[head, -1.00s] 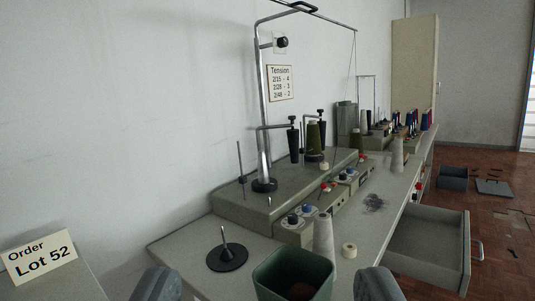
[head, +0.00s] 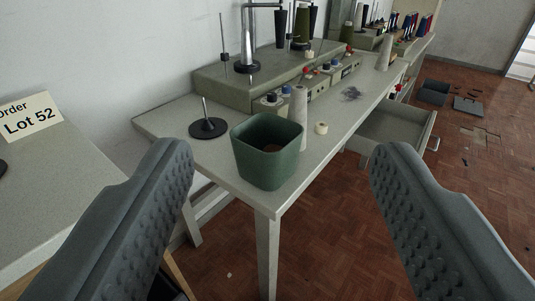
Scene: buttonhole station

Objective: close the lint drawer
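The lint drawer (head: 388,127) is a grey-green open box pulled out from the right side of the work table, with a metal handle (head: 434,131) on its outer end. Its inside looks empty from here. My gripper (head: 282,200) is open and empty, with its two grey ridged fingers spread wide in the foreground. The drawer lies beyond the right finger, well out of reach of the fingertips. No finger touches the table or the drawer.
A green bin (head: 266,165) stands on the near corner of the table (head: 225,172), ahead between my fingers. A thread cone (head: 299,112), a small spool (head: 321,128) and a black spool stand (head: 208,127) are nearby.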

